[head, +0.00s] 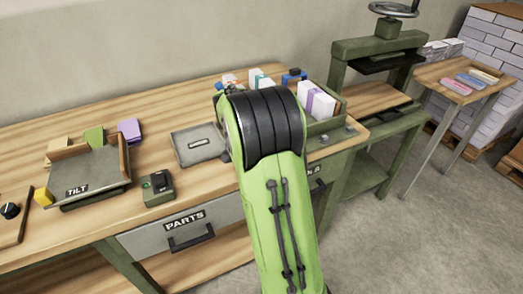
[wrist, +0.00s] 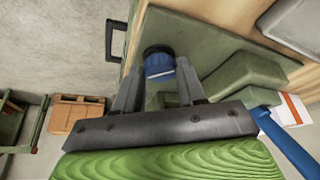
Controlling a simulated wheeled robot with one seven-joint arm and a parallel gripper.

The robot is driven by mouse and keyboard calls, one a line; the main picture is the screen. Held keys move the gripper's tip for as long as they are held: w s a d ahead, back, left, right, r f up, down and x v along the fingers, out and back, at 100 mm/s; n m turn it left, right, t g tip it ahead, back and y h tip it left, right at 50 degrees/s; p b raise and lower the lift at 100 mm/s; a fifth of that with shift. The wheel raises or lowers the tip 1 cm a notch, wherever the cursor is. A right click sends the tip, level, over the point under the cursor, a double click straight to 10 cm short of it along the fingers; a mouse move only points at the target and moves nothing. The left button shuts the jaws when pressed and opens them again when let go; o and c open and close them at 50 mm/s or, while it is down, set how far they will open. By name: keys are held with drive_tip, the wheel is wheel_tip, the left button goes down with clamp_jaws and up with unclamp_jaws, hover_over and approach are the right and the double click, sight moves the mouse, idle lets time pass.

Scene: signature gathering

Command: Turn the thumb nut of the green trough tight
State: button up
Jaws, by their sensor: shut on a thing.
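The green trough (head: 325,127) stands on the right part of the workbench in the head view, with white and coloured blocks in it. My arm covers part of it. In the wrist view, a blue thumb nut (wrist: 160,66) with a dark end sits between my fingertips, against a green surface. My gripper (wrist: 160,78) is shut on it, one finger on each side. A pale mark shows on the nut's near side. The head view hides my gripper behind the arm, and I cannot tell how tight the nut is.
A grey tray (head: 198,144) lies left of my arm. A tilt stand (head: 90,176) and a small green box (head: 158,188) stand farther left. A green press (head: 375,95) and a small side table (head: 470,82) stand to the right. A blue bar (wrist: 284,142) shows at the wrist view's right.

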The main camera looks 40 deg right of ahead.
drive_tip(key=m, duration=0.1)
drive_tip(key=m+g+p, duration=0.1)
drive_tip(key=m, duration=0.1)
drive_tip(key=m+g, duration=0.1)
drive_tip(key=shift+w+r+m, duration=0.1)
drive_tip(key=shift+w+m, duration=0.15)
drive_tip(key=shift+m, duration=0.05)
drive_tip(key=shift+w+m+g+p, duration=0.15)
drive_tip(key=shift+m+g+p, duration=0.55)
drive_tip(key=shift+m, duration=0.9)
drive_tip(key=o, duration=1.1)
drive_tip(key=shift+c, duration=0.2)
drive_tip(key=p+v, duration=0.6)
drive_tip(key=v, duration=0.9)
drive_tip(key=shift+r, duration=0.4)
drive_tip(key=shift+d, duration=0.1)
